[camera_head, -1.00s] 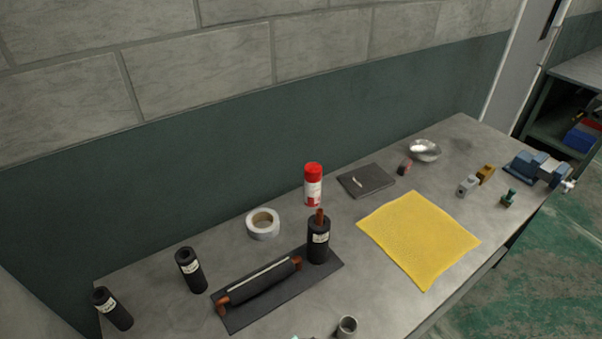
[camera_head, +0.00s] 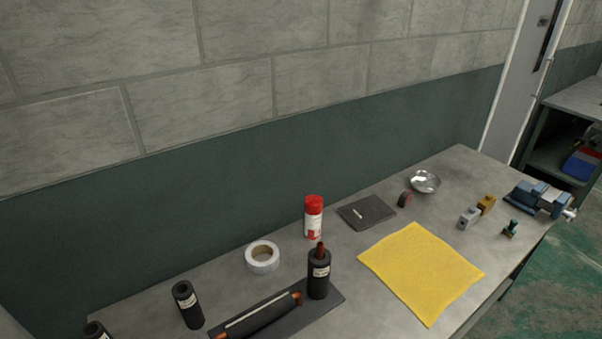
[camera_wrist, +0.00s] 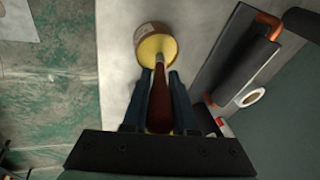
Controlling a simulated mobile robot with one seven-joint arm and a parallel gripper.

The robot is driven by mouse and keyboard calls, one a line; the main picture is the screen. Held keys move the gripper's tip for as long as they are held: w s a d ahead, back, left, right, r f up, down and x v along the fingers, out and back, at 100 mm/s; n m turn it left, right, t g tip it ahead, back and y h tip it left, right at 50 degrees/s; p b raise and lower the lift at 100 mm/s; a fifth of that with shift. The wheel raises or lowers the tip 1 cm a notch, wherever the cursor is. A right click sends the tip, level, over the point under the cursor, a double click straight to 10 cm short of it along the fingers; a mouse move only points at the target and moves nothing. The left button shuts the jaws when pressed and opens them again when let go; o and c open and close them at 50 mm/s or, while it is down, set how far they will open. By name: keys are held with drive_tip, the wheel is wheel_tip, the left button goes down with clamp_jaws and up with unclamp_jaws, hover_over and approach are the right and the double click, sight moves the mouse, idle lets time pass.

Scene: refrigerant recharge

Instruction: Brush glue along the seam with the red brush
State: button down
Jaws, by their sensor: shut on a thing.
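In the wrist view my gripper (camera_wrist: 160,85) is shut on the red-brown handle of the brush (camera_wrist: 160,112). The brush points away from me toward a round pot (camera_wrist: 141,64) with a yellow inside. Its metal neck overlaps the yellow; the bristles are hidden, and I cannot tell how deep they sit. To the right is a black insulated pipe (camera_wrist: 228,62) with copper ends on a dark board. In the head view this pipe (camera_head: 270,318) is cut by the bottom edge, with a pale seam (camera_head: 262,308) along its top. My gripper is outside the head view.
A black upright cylinder with a copper top (camera_head: 318,275) stands beside the pipe. A tape roll (camera_head: 250,266), a red-capped can (camera_head: 313,218) and a black sleeve (camera_head: 188,305) stand near. A yellow cloth (camera_head: 420,270) lies to the right; a blue vise (camera_head: 540,198) is at the far end.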

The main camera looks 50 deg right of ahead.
drive_tip(key=shift+f, duration=0.45)
idle(1.4)
wheel_tip(320, 180, up, 7)
drive_tip(key=p, duration=0.7)
drive_tip(key=shift+r, duration=0.15)
idle(0.8)
